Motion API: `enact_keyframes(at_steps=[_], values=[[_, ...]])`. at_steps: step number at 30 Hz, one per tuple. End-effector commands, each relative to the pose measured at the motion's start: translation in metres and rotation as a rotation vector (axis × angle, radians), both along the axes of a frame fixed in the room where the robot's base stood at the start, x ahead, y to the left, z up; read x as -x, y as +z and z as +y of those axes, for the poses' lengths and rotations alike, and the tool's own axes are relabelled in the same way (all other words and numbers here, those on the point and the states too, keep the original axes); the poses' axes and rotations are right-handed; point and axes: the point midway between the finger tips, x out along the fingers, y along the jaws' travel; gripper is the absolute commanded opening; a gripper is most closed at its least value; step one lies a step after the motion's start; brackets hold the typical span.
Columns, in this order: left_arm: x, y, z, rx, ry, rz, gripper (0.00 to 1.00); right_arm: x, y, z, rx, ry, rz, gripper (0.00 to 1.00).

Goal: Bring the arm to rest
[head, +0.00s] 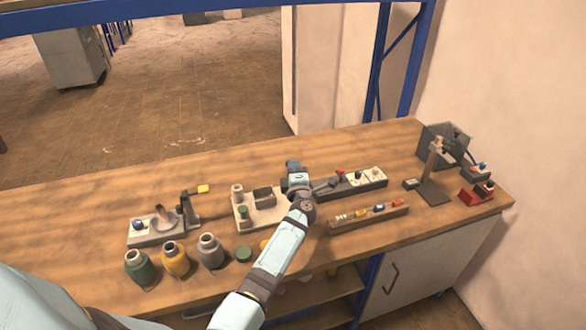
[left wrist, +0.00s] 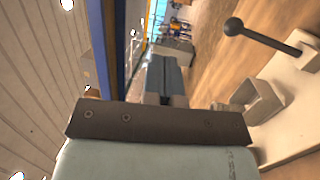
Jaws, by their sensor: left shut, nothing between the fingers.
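My left arm comes in from the lower left of the head view and reaches over the wooden bench. My left gripper (head: 295,168) is above the middle of the bench, beside a cream base plate (head: 262,220) with several small fittings. It is shut and holds nothing. In the left wrist view a dark bracket of my wrist (left wrist: 160,122) fills the lower middle. A lever with a black ball knob (left wrist: 234,27) and a pale plate (left wrist: 290,110) lie to its right. My right gripper is not in view.
The wooden bench (head: 100,181) holds green, yellow and grey bottles (head: 210,250) at front left. A grey control bar (head: 362,186) and a wooden rack (head: 368,220) lie right of the gripper. A stand (head: 435,172) and grey bin are at far right. Blue posts (head: 415,70) rise behind.

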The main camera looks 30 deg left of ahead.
Motion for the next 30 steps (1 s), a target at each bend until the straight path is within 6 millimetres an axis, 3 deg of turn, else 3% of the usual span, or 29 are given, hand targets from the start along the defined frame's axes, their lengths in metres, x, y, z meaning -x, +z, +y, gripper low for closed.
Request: enact_keyframes(at_steps=[10,14,17,20,24,30], values=[[0.002,-0.002,-0.001,-0.01,-0.007,0.005,0.0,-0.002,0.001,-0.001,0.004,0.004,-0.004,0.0],[0.021,-0.014,-0.012,-0.122,-0.078,0.058,0.0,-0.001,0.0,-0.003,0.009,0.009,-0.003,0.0],[0.054,-0.034,-0.034,-0.307,-0.201,0.151,0.0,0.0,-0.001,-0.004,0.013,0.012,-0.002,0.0],[0.101,-0.062,-0.067,-0.531,-0.362,0.281,0.0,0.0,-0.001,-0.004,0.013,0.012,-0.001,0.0],[0.178,-0.103,-0.114,-0.831,-0.589,0.478,0.0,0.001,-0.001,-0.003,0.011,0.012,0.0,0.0],[0.301,-0.149,-0.162,-1.197,-0.869,0.749,0.0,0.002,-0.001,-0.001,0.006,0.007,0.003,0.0]])
